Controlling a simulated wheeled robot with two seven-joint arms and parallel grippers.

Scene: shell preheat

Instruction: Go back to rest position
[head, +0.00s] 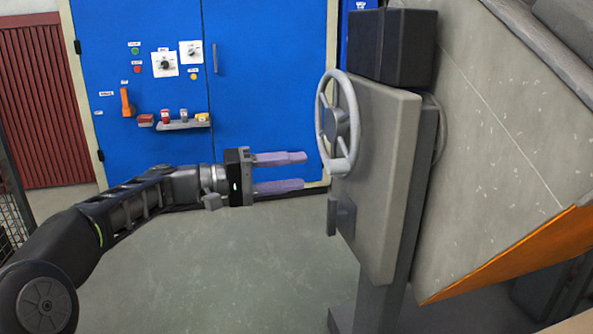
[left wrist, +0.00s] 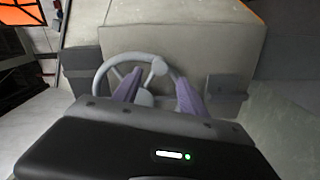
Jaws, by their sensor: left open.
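My left gripper (head: 292,172) reaches in from the left in the head view, with its two purple fingers apart and nothing between them. It points at the grey box with the handwheel (head: 338,122) and stops short of it, a little below and left of the wheel. In the left wrist view, the purple fingers (left wrist: 156,88) show in front of the handwheel (left wrist: 112,72), overlapping its right part in the picture. I cannot tell the exact distance between them there. My right gripper is in neither view.
The grey box (head: 388,165) stands on a post beside a large sloping grey machine (head: 500,130) with an orange edge. A blue cabinet (head: 260,90) with switches and a small shelf (head: 183,125) stands behind. The floor (head: 230,270) below my left arm is clear.

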